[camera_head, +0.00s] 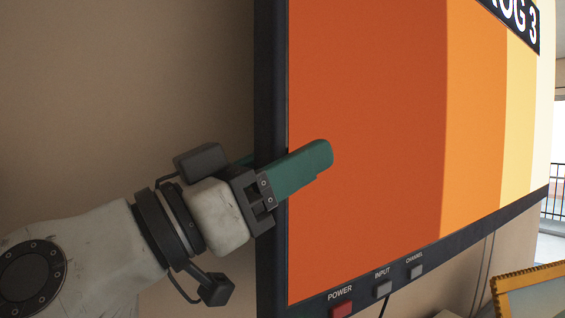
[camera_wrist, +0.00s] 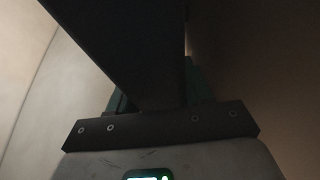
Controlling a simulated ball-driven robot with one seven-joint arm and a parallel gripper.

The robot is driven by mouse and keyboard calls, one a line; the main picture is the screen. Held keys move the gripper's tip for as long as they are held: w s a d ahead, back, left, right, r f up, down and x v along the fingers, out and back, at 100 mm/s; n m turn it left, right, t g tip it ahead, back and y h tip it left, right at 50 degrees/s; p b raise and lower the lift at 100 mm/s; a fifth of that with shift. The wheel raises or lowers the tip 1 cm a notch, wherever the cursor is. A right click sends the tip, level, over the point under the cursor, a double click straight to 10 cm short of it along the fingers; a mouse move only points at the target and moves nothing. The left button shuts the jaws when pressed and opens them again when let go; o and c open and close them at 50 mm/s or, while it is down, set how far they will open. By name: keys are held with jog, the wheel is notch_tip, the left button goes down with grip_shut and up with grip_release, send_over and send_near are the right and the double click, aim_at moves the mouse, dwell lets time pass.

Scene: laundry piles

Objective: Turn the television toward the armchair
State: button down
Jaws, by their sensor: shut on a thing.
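The television (camera_head: 375,130) fills much of the head view, its screen showing orange and yellow bands and part of a white label. Its dark frame has POWER, INPUT and CHANNEL buttons along the bottom. My gripper (camera_head: 283,168) is shut on the television's left edge, with one green finger across the front of the screen and the other mostly hidden behind. In the wrist view the dark edge of the television (camera_wrist: 125,40) runs between the green fingers of my gripper (camera_wrist: 160,92). The armchair is not in view.
A beige wall (camera_head: 120,80) stands behind and left of the television. A cable (camera_head: 386,303) hangs below it. A yellow-edged framed object (camera_head: 530,292) is at the lower right. A bright opening with a railing (camera_head: 556,203) is at the far right.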

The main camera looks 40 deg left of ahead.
jog(key=s+d+b, duration=0.1)
jog(key=d+b, duration=0.1)
jog(key=d, duration=0.6)
jog(key=shift+s+h, duration=0.2)
jog(key=shift+h, duration=0.2)
jog(key=c, duration=0.8)
grip_release()
jog(key=shift+d, duration=0.15)
jog(key=shift+o, duration=1.2)
jog(key=shift+d, duration=0.1)
jog(key=shift+w, duration=0.1)
jog(key=b+v, duration=0.2)
jog(key=v, duration=0.9)
jog(key=shift+b, duration=0.3)
jog(key=shift+r, duration=0.15)
